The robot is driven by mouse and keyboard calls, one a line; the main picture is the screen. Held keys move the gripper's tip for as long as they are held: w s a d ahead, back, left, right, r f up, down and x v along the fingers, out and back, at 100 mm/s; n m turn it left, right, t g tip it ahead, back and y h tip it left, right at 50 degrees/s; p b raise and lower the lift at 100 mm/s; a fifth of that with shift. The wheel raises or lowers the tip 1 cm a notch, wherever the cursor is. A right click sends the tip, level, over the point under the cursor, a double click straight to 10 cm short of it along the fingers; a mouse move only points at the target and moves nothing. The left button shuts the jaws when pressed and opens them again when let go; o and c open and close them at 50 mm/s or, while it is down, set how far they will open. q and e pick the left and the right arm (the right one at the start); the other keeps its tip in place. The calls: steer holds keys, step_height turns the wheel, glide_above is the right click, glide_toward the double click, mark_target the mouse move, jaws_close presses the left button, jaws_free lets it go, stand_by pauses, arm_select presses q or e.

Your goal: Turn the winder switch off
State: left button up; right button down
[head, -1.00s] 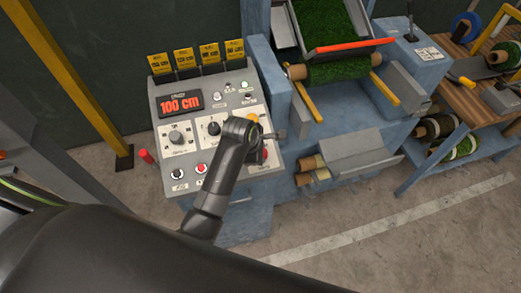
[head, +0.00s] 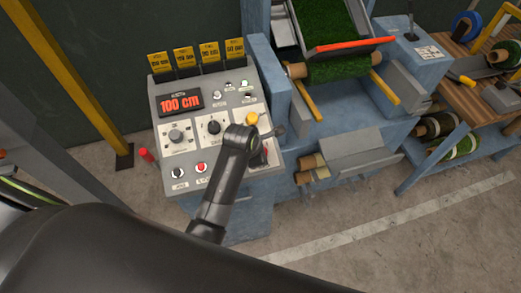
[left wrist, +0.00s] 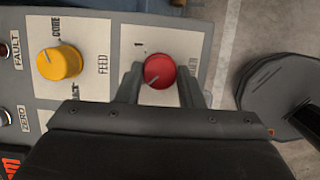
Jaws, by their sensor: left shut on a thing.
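The grey control panel (head: 160,97) stands left of centre in the head view. In the left wrist view a red round knob (left wrist: 159,71) sits on a pale plate, with a "1" printed up and left of it and a label mostly hidden by a finger. Its light pointer line slants toward lower left. My left gripper (left wrist: 160,72) is shut on the red knob, one finger on each side. In the head view my left gripper (head: 264,150) is at the panel's right edge and hides the red knob. My right gripper is not in view.
A yellow knob (left wrist: 58,62) marked FEED is beside the red one. The panel also has a red "100 cm" display (head: 180,103), black knobs (head: 213,127) and a red button (head: 201,167). A turf roller machine (head: 340,68) stands to the right.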

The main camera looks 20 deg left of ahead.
arm_select(q)
steer(key=o, duration=1)
steer(key=shift+c, duration=0.2)
steer(key=b+v, duration=0.1)
steer(key=v, duration=1.6)
steer(key=shift+s, duration=0.25)
steer(key=shift+a, duration=0.1)
